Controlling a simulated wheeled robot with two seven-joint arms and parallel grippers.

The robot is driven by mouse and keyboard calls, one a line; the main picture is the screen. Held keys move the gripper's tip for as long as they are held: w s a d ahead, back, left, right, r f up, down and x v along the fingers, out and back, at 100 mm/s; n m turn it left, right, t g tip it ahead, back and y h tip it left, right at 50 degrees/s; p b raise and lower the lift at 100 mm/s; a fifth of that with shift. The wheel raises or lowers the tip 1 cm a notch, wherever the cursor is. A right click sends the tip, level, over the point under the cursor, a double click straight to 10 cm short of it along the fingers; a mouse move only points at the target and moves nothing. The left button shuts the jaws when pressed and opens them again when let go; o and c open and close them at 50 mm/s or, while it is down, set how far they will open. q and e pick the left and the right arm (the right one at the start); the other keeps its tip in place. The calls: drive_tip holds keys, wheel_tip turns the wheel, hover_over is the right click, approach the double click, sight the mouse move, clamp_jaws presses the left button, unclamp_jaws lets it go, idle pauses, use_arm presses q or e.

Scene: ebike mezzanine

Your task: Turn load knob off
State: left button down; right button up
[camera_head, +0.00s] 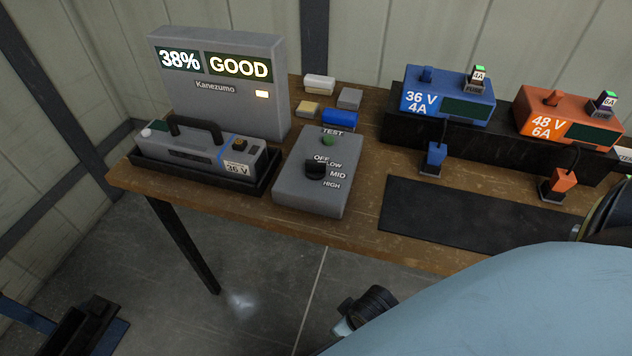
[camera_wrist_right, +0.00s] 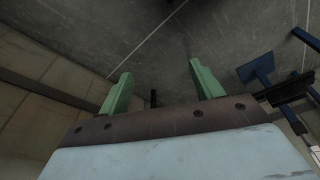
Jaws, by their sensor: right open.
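The load knob (camera_head: 315,169) is black and sits on a grey sloped control box (camera_head: 300,198) on the bench in the head view. Labels OFF, LOW, MID and HIGH run around its right side. Its pointer is too small to read surely. My left gripper is not in view.
A grey display (camera_head: 217,104) reads 38% GOOD. A 36 V battery (camera_head: 195,150) lies in a black tray (camera_head: 262,187) left of the box. Blue (camera_head: 452,86) and orange (camera_head: 562,109) chargers stand at right. A dark mat (camera_head: 470,215) lies bare on the wooden bench.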

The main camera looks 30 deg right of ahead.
wheel_tip(320, 180, up, 18)
drive_tip(key=r+t, duration=0.1)
drive_tip(key=w+r+t, duration=0.5)
drive_tip(key=w+t, duration=0.1)
drive_tip(key=w, duration=0.7)
drive_tip(key=w+a+r+n+t+y, duration=0.15)
drive_tip(key=w+a+r+t, duration=0.25)
drive_tip(key=w+r+t, duration=0.5)
drive_tip(key=w+a+r+n+y, duration=0.1)
drive_tip(key=a+r+n+y, duration=0.45)
drive_tip(key=r, duration=0.25)
drive_tip(key=w+a+r+n+y, duration=0.1)
drive_tip(key=a+r+n+y, duration=0.3)
drive_tip(key=r+n+y, duration=0.25)
drive_tip(key=s+a+r+n+g+y, duration=0.1)
drive_tip(key=a+r+n+g+y, duration=0.1)
drive_tip(key=a+n+g+y, duration=0.25)
drive_tip(key=n+g+h, duration=0.8)
drive_tip(key=g+h, duration=0.6)
drive_tip(key=h, duration=0.4)
approach(316, 161)
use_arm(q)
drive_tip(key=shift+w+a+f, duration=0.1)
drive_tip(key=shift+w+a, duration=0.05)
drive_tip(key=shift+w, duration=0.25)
use_arm(e)
wheel_tip(316, 161, down, 9)
drive_tip(key=shift+a+f, duration=0.1)
drive_tip(key=shift+a, duration=0.05)
